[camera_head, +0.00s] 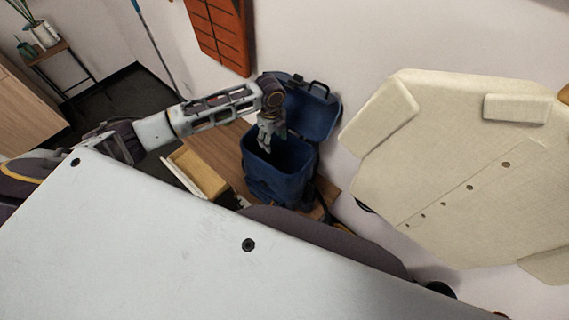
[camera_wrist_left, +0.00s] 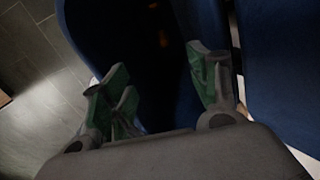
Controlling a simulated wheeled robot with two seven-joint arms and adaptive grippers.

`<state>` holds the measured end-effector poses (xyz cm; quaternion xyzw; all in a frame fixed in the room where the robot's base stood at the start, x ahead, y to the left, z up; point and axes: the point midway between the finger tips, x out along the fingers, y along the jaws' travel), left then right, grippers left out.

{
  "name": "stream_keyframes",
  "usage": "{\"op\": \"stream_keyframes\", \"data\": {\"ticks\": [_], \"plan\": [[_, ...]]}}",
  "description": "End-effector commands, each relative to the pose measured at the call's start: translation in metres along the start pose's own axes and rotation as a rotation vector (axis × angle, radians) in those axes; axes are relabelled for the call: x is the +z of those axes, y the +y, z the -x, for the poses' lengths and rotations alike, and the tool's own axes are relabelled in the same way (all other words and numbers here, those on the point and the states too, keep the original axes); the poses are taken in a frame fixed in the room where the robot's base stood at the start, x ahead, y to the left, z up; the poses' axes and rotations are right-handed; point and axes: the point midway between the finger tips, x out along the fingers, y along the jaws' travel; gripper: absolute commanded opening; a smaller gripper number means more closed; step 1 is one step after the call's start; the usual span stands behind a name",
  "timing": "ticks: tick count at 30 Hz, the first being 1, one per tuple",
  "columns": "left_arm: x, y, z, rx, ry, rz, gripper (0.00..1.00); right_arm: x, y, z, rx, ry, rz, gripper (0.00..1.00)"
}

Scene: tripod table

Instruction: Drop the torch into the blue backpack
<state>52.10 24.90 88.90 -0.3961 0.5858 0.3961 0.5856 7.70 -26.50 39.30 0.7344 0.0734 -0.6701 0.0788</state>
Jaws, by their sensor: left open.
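The blue backpack (camera_head: 285,178) stands open below my left arm, with its lid (camera_head: 310,108) tipped back toward the wall. My left gripper (camera_head: 266,147) points down at the backpack's opening, with its fingers open. In the left wrist view, the green-padded fingers of the gripper (camera_wrist_left: 163,90) are spread apart with nothing between them. The blue backpack wall (camera_wrist_left: 92,30) and the dark interior lie beyond them. Small orange-brown glints show deep in that dark interior, but I cannot tell whether they belong to the torch. No torch is clearly visible. My right gripper is not in view.
The backpack stands on a wooden surface (camera_head: 215,148), beside an open yellowish box (camera_head: 198,172). A large cream panel (camera_head: 455,165) is to the right, and an orange panel (camera_head: 222,30) hangs on the wall behind. A small plant stand (camera_head: 45,52) is at far left.

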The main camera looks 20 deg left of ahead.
Motion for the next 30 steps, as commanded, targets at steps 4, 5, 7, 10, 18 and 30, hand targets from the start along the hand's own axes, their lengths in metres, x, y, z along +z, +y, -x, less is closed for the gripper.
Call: {"op": "stream_keyframes", "data": {"ticks": [4,5,7,10,18,30], "plan": [[0.000,-0.001,0.020,-0.003,-0.001,-0.001,0.60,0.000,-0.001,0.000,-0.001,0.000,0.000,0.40],[0.000,-0.001,0.025,-0.003,-0.001,-0.001,0.60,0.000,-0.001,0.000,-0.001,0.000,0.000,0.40],[0.000,-0.001,0.036,-0.002,-0.001,-0.001,0.60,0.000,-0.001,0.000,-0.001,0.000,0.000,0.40],[0.001,-0.001,0.051,-0.003,-0.002,0.000,0.60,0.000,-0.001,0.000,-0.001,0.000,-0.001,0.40],[0.000,-0.001,0.086,-0.002,-0.001,-0.001,0.60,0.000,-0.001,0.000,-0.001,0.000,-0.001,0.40],[0.000,0.000,0.100,0.000,-0.001,0.000,0.60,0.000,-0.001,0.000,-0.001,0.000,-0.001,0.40]]}}
